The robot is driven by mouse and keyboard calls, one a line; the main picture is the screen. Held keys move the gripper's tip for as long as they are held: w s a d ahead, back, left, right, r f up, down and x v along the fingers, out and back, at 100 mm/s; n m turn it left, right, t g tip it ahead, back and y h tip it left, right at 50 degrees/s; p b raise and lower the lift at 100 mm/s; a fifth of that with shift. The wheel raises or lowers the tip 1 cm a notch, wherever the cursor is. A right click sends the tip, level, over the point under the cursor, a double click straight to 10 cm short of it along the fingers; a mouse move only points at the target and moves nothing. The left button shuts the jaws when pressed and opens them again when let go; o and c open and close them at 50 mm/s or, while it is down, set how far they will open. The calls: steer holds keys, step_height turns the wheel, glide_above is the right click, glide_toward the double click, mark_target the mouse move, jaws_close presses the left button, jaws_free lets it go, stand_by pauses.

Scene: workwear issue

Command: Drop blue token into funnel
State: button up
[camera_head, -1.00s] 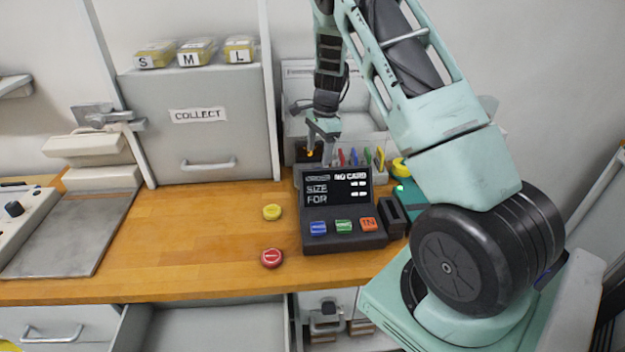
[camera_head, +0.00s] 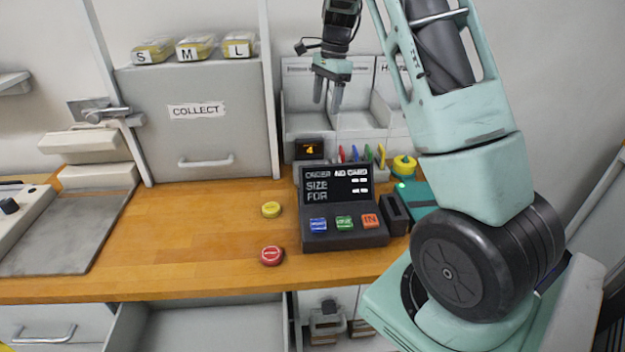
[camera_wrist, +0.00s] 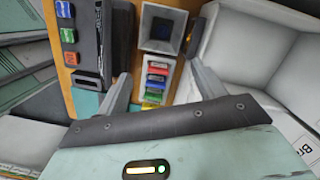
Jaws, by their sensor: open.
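My gripper (camera_head: 327,103) is raised in front of the wall bins, its two fingers apart and nothing seen between them. In the wrist view my gripper (camera_wrist: 160,90) is also open. A square, funnel-like hopper (camera_wrist: 146,43) with a dark opening lies beyond the fingertips in the wrist view. A dark bluish patch shows inside it, but I cannot tell whether it is a token. A small dark box with an orange "4" (camera_head: 310,149) stands below my gripper in the head view. No blue token is clearly visible.
A dark console (camera_head: 343,235) with blue, green and orange buttons stands on the wooden counter (camera_head: 200,240). Coloured cards (camera_wrist: 156,82) stand beside the hopper. A yellow disc (camera_head: 271,209) and a red disc (camera_head: 271,256) lie left of the console.

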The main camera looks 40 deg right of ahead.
steer(key=shift+s+d+r, duration=0.1)
steer(key=shift+d+r, duration=0.05)
steer(key=shift+r, duration=0.85)
steer(key=shift+d+r, duration=0.15)
steer(key=shift+r, duration=0.8)
